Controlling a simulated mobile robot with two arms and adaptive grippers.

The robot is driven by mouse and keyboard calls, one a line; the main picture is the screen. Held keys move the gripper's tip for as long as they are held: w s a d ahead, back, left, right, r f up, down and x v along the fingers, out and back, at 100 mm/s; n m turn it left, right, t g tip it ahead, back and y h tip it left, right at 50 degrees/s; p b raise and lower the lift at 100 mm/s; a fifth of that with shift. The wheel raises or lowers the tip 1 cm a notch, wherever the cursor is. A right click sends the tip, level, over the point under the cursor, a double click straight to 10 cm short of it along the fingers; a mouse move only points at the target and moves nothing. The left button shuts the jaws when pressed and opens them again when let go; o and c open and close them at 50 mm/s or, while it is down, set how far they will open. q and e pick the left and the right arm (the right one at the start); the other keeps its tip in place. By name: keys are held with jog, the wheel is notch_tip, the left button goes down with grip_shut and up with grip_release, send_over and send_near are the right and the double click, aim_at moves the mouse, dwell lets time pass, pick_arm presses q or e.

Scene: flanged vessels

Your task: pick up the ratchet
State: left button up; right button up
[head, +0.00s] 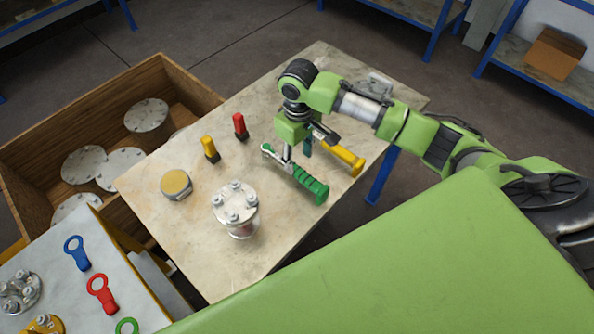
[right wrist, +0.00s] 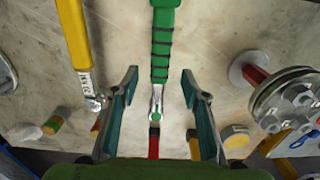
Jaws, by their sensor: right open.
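The ratchet (head: 311,184) has a green ribbed handle and a silver head, and lies on the stone-topped table. In the right wrist view the ratchet (right wrist: 162,45) runs lengthwise through the middle of the picture. My right gripper (head: 297,152) is above the ratchet, pointing down, with its fingers close to the shaft near the head. In the right wrist view my right gripper (right wrist: 160,78) is open, its two fingers spread on either side of the silver shaft. I cannot tell how high the fingertips are above the table. My left gripper is in neither view.
A yellow-handled tool (head: 343,158) lies close beside the ratchet. A flanged vessel (head: 236,207), a yellow-topped round part (head: 176,184) and red (head: 240,126) and yellow (head: 210,149) upright tools stand left. A wooden crate (head: 57,122) with metal discs adjoins the table.

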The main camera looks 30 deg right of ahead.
aim_at(297, 170)
jog(key=shift+f, duration=0.9)
jog(key=shift+a+f+p, duration=0.1)
jog(key=shift+f+p, duration=0.35)
jog(key=shift+f, duration=0.15)
jog(key=f+p, duration=0.1)
jog(key=f, duration=0.3)
jog(key=shift+w+f, duration=0.1)
jog(key=shift+w, duration=0.1)
grip_shut()
